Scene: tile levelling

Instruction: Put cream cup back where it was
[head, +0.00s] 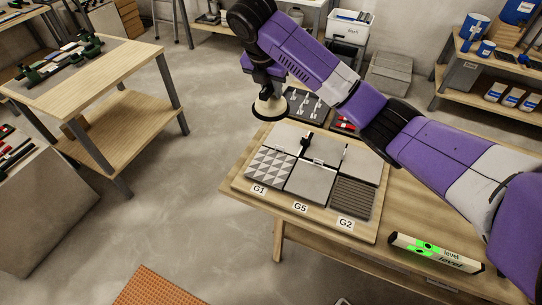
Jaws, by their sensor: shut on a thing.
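The cream cup (269,105) is a cream, cone-like body with a wide dark disc at its bottom. It hangs roughly upright below my gripper (267,88), which is shut on its top. The fingertips are small and partly hidden by the wrist. The cup appears beyond the back left corner of the tile board (237,186), left of a dark tray (305,104) of metal pieces. I cannot tell its exact height or whether it touches anything.
Grey tiles (312,182) lie on the board above labels G1, G5 and G2, with small dark clips among them. A red-filled tray (343,125) sits behind. A level (436,253) lies at the table's front right. My arm spans the table's right side.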

